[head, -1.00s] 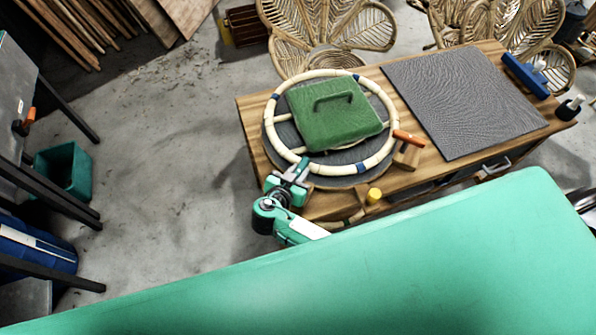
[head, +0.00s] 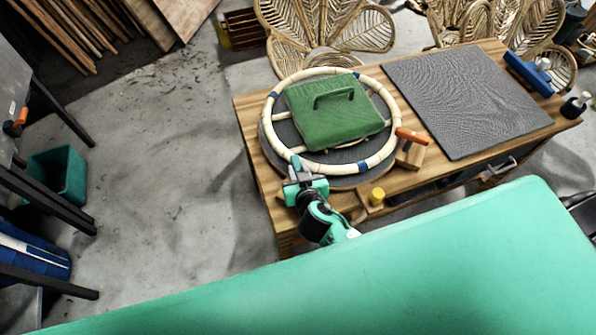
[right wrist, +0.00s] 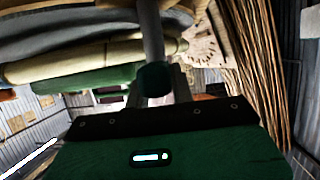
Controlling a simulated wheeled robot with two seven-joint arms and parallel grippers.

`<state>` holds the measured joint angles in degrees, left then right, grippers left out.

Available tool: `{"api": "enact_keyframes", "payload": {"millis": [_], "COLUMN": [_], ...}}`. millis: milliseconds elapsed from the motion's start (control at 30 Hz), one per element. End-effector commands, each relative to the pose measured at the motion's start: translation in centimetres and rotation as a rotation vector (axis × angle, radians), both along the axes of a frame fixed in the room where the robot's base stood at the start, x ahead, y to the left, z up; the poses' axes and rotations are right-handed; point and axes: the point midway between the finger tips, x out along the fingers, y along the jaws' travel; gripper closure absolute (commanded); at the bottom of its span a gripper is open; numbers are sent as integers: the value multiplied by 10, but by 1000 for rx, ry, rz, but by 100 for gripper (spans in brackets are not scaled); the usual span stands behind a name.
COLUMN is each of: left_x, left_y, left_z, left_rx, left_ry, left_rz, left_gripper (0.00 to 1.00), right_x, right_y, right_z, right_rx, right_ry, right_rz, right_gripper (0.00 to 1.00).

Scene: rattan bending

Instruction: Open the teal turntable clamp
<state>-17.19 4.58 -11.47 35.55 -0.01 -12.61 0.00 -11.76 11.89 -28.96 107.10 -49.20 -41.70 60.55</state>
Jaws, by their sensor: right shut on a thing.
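The teal turntable clamp (head: 296,161) is at the front left edge of the round grey turntable (head: 345,181); my gripper hides most of it. My right gripper (head: 303,181) is at the clamp, shut on its lever. In the right wrist view a grey rod with a dark teal end (right wrist: 155,80) runs down between the fingers of my right gripper (right wrist: 160,88). A pale rattan ring (head: 383,160) with blue bands lies on the turntable around a green block with a handle (head: 335,110). My left gripper is not in view.
An orange-handled clamp (head: 412,136) stands at the ring's right, and a yellow knob (head: 377,195) is near the wooden bench's (head: 245,115) front edge. A grey mat (head: 470,100) covers the bench's right part.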

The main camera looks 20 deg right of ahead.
Motion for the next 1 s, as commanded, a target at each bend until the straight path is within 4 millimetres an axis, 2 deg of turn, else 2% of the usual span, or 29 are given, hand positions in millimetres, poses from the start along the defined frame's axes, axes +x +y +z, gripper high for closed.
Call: {"api": "enact_keyframes", "payload": {"millis": [533,1000], "left_x": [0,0], "left_y": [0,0], "left_z": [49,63], "left_rx": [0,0], "left_ry": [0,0], "left_rz": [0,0], "left_gripper": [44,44], "right_x": [3,5], "right_y": [-7,-7], "right_z": [6,2], "right_rx": [-9,-7], "right_ry": [0,-1], "right_rz": [522,810], "right_gripper": [99,99]}}
